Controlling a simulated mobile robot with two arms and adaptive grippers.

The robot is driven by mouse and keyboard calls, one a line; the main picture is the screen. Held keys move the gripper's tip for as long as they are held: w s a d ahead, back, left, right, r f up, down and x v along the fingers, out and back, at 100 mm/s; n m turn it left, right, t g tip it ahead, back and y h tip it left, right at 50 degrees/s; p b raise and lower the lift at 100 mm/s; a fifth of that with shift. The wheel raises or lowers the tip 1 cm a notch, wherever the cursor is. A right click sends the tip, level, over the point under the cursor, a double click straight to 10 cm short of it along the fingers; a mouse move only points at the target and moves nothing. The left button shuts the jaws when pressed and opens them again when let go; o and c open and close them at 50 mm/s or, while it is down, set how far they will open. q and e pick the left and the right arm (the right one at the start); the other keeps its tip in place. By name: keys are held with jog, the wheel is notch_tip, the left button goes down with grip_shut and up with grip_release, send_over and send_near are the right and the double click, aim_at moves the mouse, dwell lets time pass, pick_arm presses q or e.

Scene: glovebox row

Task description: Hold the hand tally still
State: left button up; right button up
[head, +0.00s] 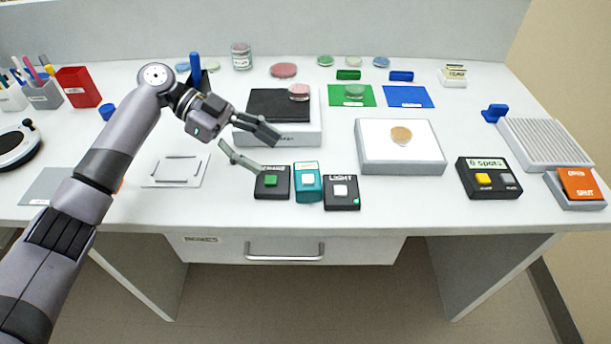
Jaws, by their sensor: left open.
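A black counter box (489,178) sits on the bench at the right; it looks like the hand tally. Its display reads "0 spots", and it has a yellow button and a grey button. My left gripper (270,155) is open and empty, left of the bench's middle. Its fingers are above and behind a black box with a green button (271,183), well to the left of the tally. Nothing touches the tally. My right gripper is not in view.
A teal box (308,171) and a black LIGHT box (342,202) stand beside the green-button box. A white lightbox (374,165) with a tan dish stands between these and the tally. A ribbed grey rack (545,142) and orange switch (580,184) are right of the tally.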

aim_at(299, 174)
pick_arm(q)
jog(key=x, duration=0.3)
jog(key=shift+s+r, duration=0.2)
jog(key=shift+s, duration=0.1)
jog(key=x, duration=0.5)
jog(key=shift+w+a+f, duration=0.1)
jog(key=shift+s+d+f+b, duration=0.3)
jog(key=shift+d+b, duration=0.05)
jog(key=shift+b, duration=0.1)
jog(key=shift+d+f, duration=0.1)
jog(key=shift+d, duration=0.1)
jog(key=shift+d+f, duration=0.1)
jog(key=shift+d, duration=0.15)
jog(key=o, duration=0.3)
jog(key=shift+d, duration=0.1)
jog(key=c, duration=0.3)
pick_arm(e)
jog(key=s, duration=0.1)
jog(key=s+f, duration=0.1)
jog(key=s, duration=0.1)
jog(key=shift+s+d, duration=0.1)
pick_arm(q)
jog(key=shift+c, duration=0.7)
